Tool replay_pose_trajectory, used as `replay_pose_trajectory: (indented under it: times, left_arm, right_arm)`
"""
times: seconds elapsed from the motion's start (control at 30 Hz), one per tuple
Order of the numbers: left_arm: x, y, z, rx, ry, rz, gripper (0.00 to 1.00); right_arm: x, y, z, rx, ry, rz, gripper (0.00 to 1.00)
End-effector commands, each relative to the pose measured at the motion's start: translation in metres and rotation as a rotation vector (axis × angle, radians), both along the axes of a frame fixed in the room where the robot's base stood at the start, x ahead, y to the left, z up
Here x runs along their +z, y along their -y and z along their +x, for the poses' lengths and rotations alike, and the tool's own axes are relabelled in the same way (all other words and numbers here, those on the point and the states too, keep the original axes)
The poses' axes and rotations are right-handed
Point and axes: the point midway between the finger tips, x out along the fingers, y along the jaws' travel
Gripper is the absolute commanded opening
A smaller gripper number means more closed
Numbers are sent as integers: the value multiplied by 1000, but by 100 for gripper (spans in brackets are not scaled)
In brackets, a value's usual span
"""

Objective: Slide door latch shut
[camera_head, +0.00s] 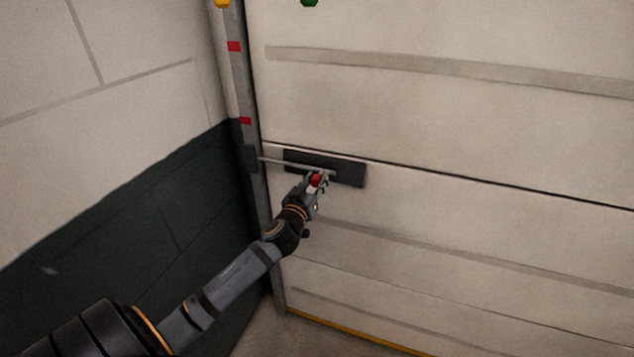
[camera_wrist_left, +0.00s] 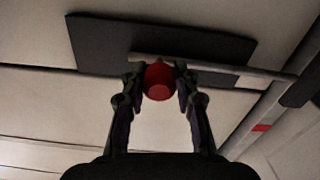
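The latch is a dark plate (camera_head: 350,174) on the pale door, with a thin grey bolt (camera_head: 285,161) lying across it. The bolt runs left past the door edge, and its end meets the dark keeper (camera_head: 250,158) on the frame post; how deep it sits there I cannot tell. My left gripper (camera_head: 317,181) is at the bolt's red knob (camera_head: 316,179). In the left wrist view, the red knob (camera_wrist_left: 158,82) is between the two fingertips, which appear to touch its sides. That view also shows the plate (camera_wrist_left: 100,45) and the bolt (camera_wrist_left: 220,68). My right gripper is not in view.
The pale panelled door (camera_head: 480,150) fills the right side. The grey frame post (camera_head: 236,80) with red marks stands at its left edge. A wall with a dark lower band (camera_head: 130,215) is close on the left. A green object (camera_head: 309,2) shows at the top.

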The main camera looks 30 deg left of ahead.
Motion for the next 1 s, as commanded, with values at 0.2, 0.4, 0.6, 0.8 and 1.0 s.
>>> replay_pose_trajectory:
  times: [0.2,0.4,0.6,0.8,1.0]
  left_arm:
    - [0,0,0,1,0,0,52]
    - [0,0,0,0,0,-1,52]
    - [-1,5,-19,-2,-4,3,52]
    - [-2,17,-68,-6,-6,7,52]
    - [-1,25,-104,-3,-6,7,52]
  right_arm:
    - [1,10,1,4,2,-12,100]
    - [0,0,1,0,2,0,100]
    - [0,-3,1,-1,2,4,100]
    - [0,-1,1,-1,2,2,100]
    - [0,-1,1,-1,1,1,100]
